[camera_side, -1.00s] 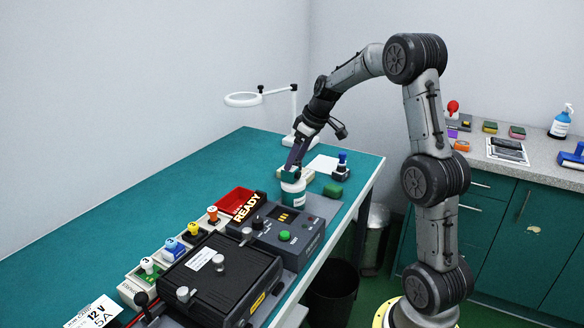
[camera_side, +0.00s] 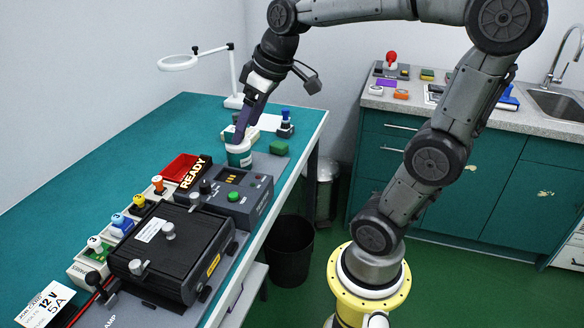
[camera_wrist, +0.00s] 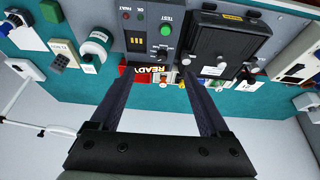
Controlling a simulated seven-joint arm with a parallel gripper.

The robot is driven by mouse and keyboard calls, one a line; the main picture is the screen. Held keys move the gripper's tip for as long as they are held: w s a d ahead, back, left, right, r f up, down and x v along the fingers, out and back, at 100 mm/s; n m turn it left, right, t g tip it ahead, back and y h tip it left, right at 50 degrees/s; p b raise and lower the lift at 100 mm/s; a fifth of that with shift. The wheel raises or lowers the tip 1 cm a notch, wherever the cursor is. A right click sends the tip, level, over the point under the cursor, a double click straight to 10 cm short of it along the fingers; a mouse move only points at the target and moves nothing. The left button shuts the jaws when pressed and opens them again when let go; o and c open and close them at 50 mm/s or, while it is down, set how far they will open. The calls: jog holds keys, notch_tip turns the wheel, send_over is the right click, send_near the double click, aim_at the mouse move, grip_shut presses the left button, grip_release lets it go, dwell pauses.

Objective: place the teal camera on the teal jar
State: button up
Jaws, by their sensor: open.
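The teal jar (camera_side: 239,156) is a white cylinder with a teal band, standing upright on the bench behind the grey test unit. In the wrist view the jar (camera_wrist: 95,48) lies left of my fingers, outside them. In the side view this box (camera_side: 250,134) is partly hidden behind my fingers. My gripper (camera_side: 238,140) points down, its tips overlapping the jar's top in the picture. In the wrist view my gripper (camera_wrist: 159,78) is open and empty.
The test unit (camera_side: 232,192) with its READY sign and the black case (camera_side: 170,250) stand in front. A red tray (camera_side: 182,167), several numbered knobs, a green block (camera_side: 279,147) and a blue-topped stamp (camera_side: 286,123) are nearby.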

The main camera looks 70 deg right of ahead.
jog(key=s+a+f, duration=0.2)
jog(key=s+a, duration=0.1)
jog(key=s, duration=0.3)
jog(key=s+a+f, duration=0.2)
jog(key=s+a, duration=0.2)
jog(key=s, duration=0.2)
jog(key=shift+f+t, duration=0.4)
